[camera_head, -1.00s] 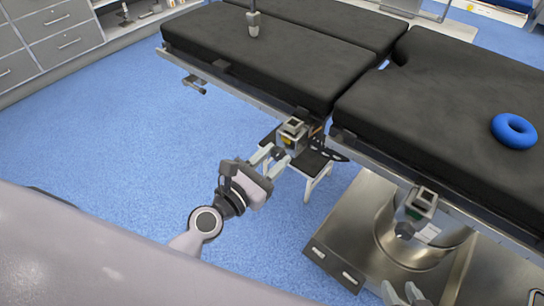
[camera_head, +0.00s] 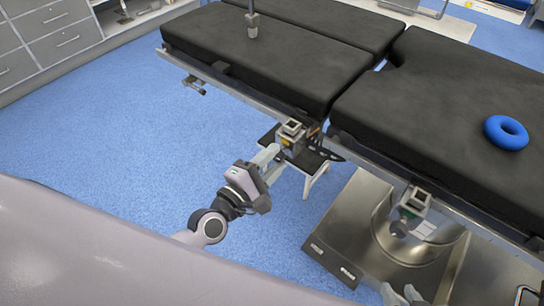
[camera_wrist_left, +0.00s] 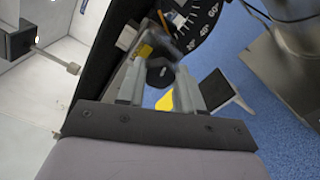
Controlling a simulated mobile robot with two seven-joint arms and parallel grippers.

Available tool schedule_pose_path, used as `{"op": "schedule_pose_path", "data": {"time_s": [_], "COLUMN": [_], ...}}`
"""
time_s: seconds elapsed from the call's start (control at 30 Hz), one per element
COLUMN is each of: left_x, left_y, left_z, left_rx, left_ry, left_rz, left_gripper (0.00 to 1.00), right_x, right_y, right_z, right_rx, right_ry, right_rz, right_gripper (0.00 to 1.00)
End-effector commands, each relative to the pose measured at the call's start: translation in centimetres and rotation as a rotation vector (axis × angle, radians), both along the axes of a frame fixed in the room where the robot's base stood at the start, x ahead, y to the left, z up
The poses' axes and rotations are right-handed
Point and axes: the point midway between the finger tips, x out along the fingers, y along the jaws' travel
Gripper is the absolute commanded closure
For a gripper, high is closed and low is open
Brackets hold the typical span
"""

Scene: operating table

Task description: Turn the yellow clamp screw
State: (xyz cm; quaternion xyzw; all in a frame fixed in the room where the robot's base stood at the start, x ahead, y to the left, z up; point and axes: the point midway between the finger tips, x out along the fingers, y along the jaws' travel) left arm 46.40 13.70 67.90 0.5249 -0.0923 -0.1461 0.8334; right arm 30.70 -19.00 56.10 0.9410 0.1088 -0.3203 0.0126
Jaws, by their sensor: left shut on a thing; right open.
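A metal clamp (camera_head: 291,135) with a yellow patch sits on the table's side rail, near the gap between the cushions. My left gripper (camera_head: 275,158) reaches up to its near side and is shut on the clamp screw. In the left wrist view, a dark knob (camera_wrist_left: 160,73) and a yellow part (camera_wrist_left: 166,102) show between the two grey fingers (camera_wrist_left: 157,94). The fingers hide part of the screw, and its exact turn cannot be told. My right gripper (camera_head: 404,295) is open and empty at the bottom edge, partly cut off.
The black table cushions (camera_head: 270,50) lie behind the rail. A second clamp (camera_head: 412,203) is on the rail at right. A blue ring (camera_head: 506,132) lies on the cushion. A dark dial with numbers (camera_wrist_left: 205,20) is close beside the left fingers. Open blue floor (camera_head: 130,140) is at left.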

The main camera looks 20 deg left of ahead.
Motion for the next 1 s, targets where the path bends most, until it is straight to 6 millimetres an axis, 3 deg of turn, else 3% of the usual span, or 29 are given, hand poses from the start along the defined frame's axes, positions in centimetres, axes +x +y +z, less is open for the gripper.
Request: {"op": "schedule_pose_path", "data": {"time_s": [1.0], "left_x": [0.0], "left_y": [-0.1], "left_z": [-0.1], "left_rx": [0.907], "left_ry": [-0.328], "left_rz": [-0.002], "left_gripper": [0.95], "right_x": [0.4], "right_y": [0.0], "right_z": [5.5], "right_rx": [0.000], "right_ry": [-0.010], "right_rz": [0.001], "right_gripper": [0.57]}}
